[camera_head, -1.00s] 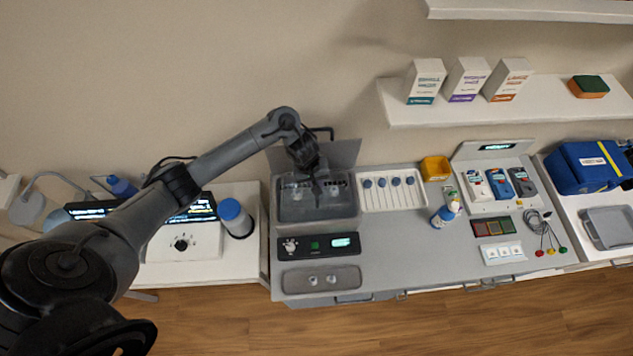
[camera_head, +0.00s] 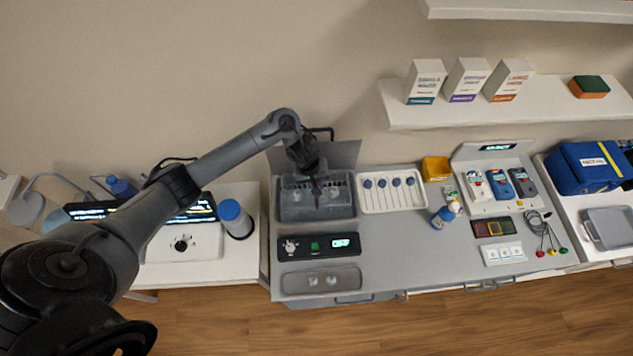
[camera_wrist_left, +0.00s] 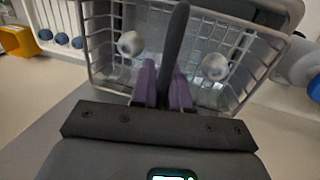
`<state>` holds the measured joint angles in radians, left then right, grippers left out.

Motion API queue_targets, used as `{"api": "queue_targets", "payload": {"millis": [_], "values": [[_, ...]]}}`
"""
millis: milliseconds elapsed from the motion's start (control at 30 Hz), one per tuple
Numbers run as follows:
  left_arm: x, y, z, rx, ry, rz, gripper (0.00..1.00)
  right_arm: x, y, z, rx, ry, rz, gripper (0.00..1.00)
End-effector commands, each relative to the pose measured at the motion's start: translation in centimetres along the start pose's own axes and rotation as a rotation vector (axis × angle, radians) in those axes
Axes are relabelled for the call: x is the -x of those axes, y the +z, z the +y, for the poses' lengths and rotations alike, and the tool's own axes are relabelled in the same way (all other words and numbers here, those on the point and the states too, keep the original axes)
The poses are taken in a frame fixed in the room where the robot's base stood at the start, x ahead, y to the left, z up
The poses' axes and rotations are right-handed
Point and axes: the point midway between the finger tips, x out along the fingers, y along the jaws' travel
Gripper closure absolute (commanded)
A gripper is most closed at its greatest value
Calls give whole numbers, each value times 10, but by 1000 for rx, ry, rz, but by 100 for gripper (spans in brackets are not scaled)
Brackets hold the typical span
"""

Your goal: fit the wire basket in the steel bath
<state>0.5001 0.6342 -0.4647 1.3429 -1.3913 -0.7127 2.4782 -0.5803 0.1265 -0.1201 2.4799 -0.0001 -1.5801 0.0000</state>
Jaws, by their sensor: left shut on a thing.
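My left gripper (camera_head: 316,190) is over the steel bath (camera_head: 317,218) at the left end of the bench. In the left wrist view its purple fingertips (camera_wrist_left: 165,88) are shut on the dark upright handle of the wire basket (camera_wrist_left: 112,72). The pale wire basket holds two round whitish pieces. In the head view the wire basket (camera_head: 337,190) is at the bath's opening, partly hidden by the gripper. I cannot tell how deep it sits or whether it touches the bath's floor. My right gripper is not in view.
A raised lid panel (camera_head: 345,154) stands behind the bath. A white tray (camera_head: 415,203) of blue-capped tools is close on its right. In front are a black control panel (camera_head: 300,246) and a shallow grey tray (camera_head: 298,282). A blue-lidded container (camera_head: 235,219) stands left.

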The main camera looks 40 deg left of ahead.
Motion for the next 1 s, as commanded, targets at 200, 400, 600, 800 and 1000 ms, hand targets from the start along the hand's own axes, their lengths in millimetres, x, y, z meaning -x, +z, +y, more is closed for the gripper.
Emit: {"api": "queue_targets", "payload": {"millis": [200,400,600,800,1000], "values": [[-3,0,-1,1,0,-1,100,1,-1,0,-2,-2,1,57],[-6,0,-1,1,0,0,100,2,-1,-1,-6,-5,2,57],[-8,0,-2,0,0,0,100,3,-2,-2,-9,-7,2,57],[-9,0,-2,0,0,0,100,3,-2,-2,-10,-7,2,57],[-9,0,-2,0,0,0,100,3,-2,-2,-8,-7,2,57]]}}
